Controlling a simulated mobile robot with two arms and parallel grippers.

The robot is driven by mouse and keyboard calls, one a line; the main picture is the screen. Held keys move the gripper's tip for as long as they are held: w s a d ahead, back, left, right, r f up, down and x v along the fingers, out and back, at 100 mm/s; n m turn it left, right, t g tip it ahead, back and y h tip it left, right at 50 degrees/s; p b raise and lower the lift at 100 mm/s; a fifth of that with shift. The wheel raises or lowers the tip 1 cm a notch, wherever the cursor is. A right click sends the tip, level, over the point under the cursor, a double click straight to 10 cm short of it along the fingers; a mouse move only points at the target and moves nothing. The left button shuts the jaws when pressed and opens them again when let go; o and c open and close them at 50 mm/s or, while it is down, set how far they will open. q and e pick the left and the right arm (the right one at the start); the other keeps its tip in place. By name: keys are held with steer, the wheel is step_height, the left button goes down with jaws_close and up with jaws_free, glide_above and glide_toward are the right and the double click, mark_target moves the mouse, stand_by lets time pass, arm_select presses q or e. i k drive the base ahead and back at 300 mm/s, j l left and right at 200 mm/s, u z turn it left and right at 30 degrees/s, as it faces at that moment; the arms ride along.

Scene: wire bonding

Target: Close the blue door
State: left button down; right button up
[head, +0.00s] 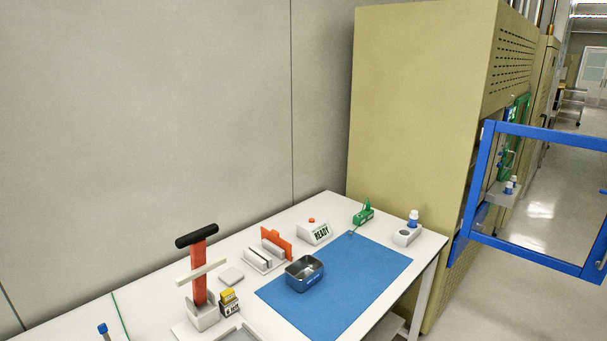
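The blue door (546,131) is a blue frame around a clear pane, at the right of the head view. It stands open, swung out from the front of the tall beige cabinet (424,110). Through and beside the frame I see the cabinet's opening with a green part (512,140) and a small shelf holding blue-and-white bottles (509,187). Neither of my grippers is in view.
A white table (322,203) left of the cabinet carries a blue mat (368,270), a metal tin (304,273), a READY box (315,233), a red stand with a black handle (198,270) and other small items. Clear floor (545,225) lies beyond the door.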

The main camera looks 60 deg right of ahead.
mark_target(594, 271)
steer(key=z, duration=3.4)
steer(key=i+l+z, duration=0.1)
steer(key=i, duration=0.3)
